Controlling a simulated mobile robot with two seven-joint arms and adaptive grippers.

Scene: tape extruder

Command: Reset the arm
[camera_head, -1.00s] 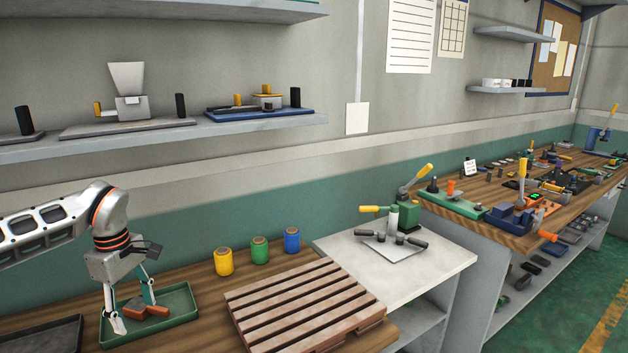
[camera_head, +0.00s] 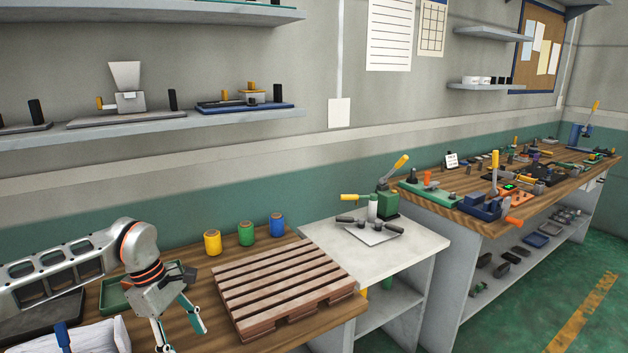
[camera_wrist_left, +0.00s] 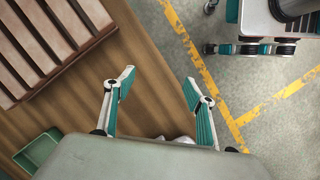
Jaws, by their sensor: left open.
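My left gripper (camera_head: 184,338) is open and empty, near the front edge of the wooden bench (camera_head: 245,334), below left of the slatted pallet (camera_head: 285,285). In the left wrist view, the open fingers (camera_wrist_left: 160,80) reach past the bench edge, with nothing between them and floor beyond. The green tray (camera_head: 113,292) is behind my left arm and partly hidden by it. The tray's corner also shows in the left wrist view (camera_wrist_left: 38,152). The orange-brown tool is not visible now. My right gripper is not in view.
Yellow (camera_head: 213,242), green (camera_head: 246,233) and blue (camera_head: 277,225) spools stand behind the pallet. A white table with a lever device (camera_head: 386,203) stands to the right.

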